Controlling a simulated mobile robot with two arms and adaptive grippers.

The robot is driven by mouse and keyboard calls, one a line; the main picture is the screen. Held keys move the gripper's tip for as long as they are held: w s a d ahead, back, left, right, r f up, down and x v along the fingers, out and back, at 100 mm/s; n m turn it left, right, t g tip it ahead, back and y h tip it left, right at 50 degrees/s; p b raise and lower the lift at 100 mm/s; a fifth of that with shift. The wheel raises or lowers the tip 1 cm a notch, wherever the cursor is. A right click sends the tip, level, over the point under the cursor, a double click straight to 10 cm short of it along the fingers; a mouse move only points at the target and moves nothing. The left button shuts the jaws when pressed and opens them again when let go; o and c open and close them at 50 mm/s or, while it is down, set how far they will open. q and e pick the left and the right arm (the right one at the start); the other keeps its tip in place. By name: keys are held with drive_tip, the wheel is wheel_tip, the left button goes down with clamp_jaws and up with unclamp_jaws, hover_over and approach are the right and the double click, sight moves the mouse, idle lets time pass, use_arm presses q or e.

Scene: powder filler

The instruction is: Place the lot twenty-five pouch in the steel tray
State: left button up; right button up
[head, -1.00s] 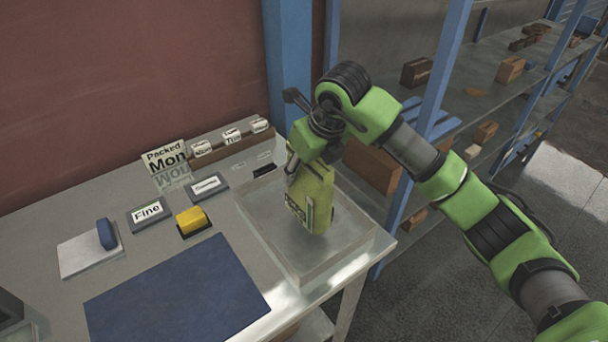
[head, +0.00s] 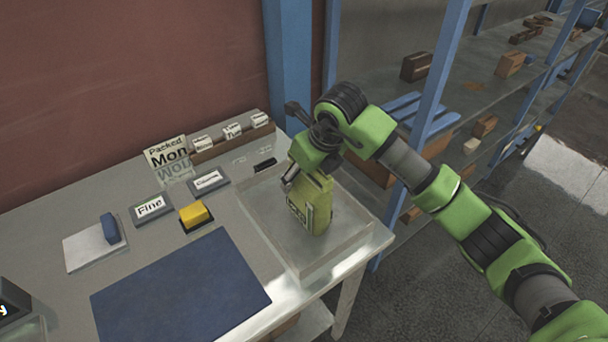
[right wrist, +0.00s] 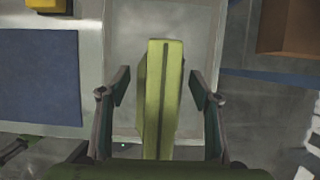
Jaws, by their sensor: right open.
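The yellow-green pouch (head: 316,205) stands roughly upright inside the steel tray (head: 346,262), at the right end of the bench. Its label is too small to read. My right gripper (head: 299,180) is at the top of the pouch. In the right wrist view, the pouch (right wrist: 163,95) lies between the fingers of my right gripper (right wrist: 160,88), with a gap on each side. The steel tray (right wrist: 205,35) shows beneath it. My left gripper is not in view.
A blue mat (head: 180,285) lies left of the tray. Behind it are a yellow block (head: 195,214), "Fine" (head: 150,207) and "Coarse" plates, a "Packed Mon" sign (head: 168,158) and a card rack (head: 232,136). A blue-posted shelf (head: 442,80) stands to the right.

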drive_tip(key=b+v, duration=0.3)
drive_tip(key=v, duration=0.9)
drive_tip(key=shift+r, duration=0.2)
drive_tip(key=shift+a, duration=0.15)
